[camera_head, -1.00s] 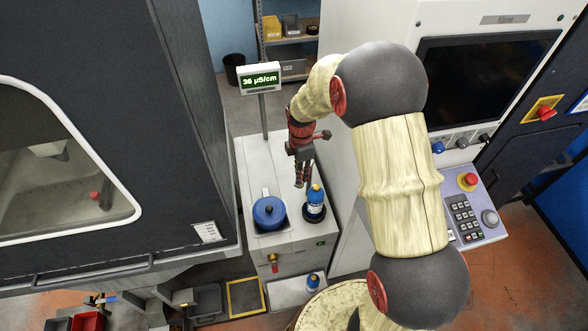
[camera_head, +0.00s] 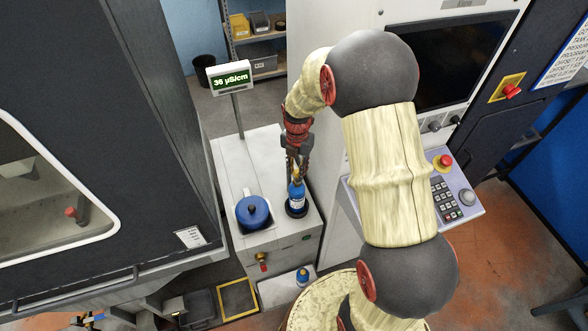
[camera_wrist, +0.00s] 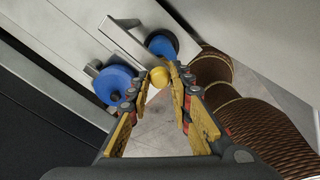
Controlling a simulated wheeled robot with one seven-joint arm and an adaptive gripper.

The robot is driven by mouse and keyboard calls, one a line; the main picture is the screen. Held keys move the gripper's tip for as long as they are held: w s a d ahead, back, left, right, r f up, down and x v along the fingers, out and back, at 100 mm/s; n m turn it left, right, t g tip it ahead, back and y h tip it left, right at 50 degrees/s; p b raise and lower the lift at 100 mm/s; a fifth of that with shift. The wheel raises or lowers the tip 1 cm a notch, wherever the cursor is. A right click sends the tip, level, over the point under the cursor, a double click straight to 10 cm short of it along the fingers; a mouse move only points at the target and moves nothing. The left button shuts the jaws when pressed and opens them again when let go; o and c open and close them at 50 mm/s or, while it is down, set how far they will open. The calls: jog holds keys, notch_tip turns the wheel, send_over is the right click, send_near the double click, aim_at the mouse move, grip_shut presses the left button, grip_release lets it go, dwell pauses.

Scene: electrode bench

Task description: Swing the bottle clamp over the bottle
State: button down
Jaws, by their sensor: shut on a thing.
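The blue bottle (camera_head: 296,194) with a white label stands upright at a dark ring on the right of the white bench (camera_head: 229,162). My gripper (camera_head: 296,168) comes down from above, directly over the bottle's top. In the wrist view my gripper's fingertips (camera_wrist: 161,78) are shut on a small yellow round piece (camera_wrist: 158,77). I cannot tell whether this piece belongs to the clamp or is the bottle's cap.
A blue pot (camera_head: 252,212) stands close to the bottle's left and also shows in the wrist view (camera_wrist: 113,86). A display on a post (camera_head: 230,79) rises at the back left. A small blue bottle (camera_head: 303,276) sits on the lower ledge. A machine control panel (camera_head: 447,197) is at the right.

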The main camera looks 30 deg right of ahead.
jog(key=shift+d, duration=0.1)
dwell(0.3)
jog(key=c, duration=1.6)
grip_release()
notch_tip(320, 180, up, 12)
jog(key=shift+r, duration=0.1)
